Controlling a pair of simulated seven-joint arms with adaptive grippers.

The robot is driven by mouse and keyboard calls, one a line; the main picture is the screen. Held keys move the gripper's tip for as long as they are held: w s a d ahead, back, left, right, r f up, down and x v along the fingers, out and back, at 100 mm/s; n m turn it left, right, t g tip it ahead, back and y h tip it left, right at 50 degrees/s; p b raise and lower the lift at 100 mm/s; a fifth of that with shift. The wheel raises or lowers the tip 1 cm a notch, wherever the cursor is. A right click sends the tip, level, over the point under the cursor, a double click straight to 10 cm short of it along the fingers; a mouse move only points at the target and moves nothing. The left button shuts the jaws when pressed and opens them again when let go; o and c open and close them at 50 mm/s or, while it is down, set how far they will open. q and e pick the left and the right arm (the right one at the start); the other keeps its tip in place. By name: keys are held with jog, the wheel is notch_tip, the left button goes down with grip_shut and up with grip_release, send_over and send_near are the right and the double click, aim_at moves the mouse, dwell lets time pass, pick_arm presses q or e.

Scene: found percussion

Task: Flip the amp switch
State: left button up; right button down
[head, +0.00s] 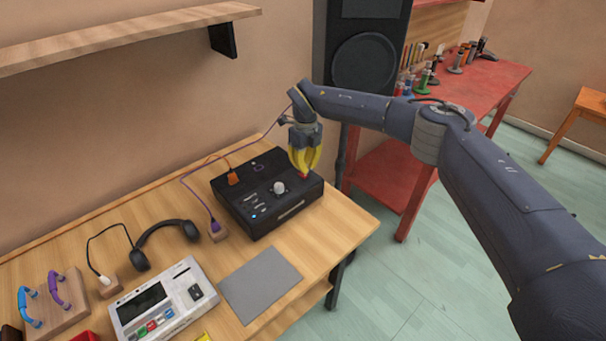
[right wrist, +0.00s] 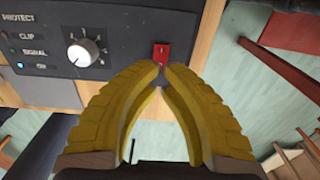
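The black amp (head: 262,210) sits on the wooden desk in the head view, with a white knob (head: 279,187) on its panel. In the right wrist view the amp panel (right wrist: 122,26) shows the knob (right wrist: 83,52), printed labels and a lit blue light. A red switch (right wrist: 161,54) is on the panel, right of the knob. My right gripper (head: 304,174) has yellow fingers, and in the right wrist view its tips (right wrist: 162,68) are together just at the red switch, with nothing seen between them. Whether they touch the switch is unclear. My left gripper is not in view.
Black headphones (head: 160,240), a white drum machine (head: 163,302) and a grey mat (head: 260,284) lie on the desk (head: 345,232). A black speaker (head: 362,62) and red workbench (head: 490,80) stand behind. A wooden shelf (head: 130,38) hangs at upper left.

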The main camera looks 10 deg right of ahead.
jog(key=shift+f, duration=1.95)
dwell(1.1)
jog(key=shift+r, duration=0.15)
jog(key=shift+r, duration=3.4)
